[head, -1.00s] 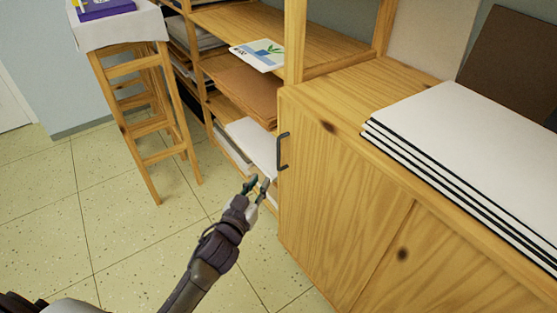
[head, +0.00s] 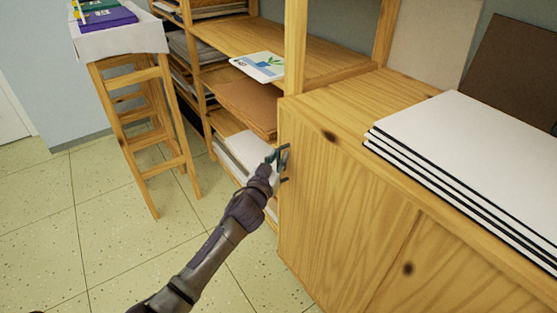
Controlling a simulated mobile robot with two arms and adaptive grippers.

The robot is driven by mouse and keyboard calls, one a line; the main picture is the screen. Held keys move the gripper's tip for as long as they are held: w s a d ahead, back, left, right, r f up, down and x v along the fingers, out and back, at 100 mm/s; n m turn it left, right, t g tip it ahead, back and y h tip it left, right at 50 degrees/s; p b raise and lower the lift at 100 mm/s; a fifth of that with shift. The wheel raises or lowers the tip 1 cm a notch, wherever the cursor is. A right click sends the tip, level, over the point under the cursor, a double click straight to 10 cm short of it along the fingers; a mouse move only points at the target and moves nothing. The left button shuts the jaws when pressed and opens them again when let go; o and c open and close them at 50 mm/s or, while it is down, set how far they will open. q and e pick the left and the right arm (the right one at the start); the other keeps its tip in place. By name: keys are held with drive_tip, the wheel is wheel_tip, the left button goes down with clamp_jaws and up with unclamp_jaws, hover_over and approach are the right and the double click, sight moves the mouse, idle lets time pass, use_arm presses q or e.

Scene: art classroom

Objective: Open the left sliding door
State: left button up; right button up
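The left sliding door (head: 335,195) is the wooden front panel of the low cabinet, at the right of the head view. It looks closed against the neighbouring door panel (head: 435,265). My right gripper is not in view.
A stack of white canvases (head: 475,150) lies on the cabinet top (head: 360,98). Open wooden shelves (head: 265,42) with boards and paper stand behind. A wooden stool (head: 150,135) with a white cloth and books stands at the left. The tiled floor (head: 60,220) is clear in front.

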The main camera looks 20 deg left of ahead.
use_arm(q)
drive_tip(key=shift+w, duration=0.1)
clamp_jaws()
idle(0.3)
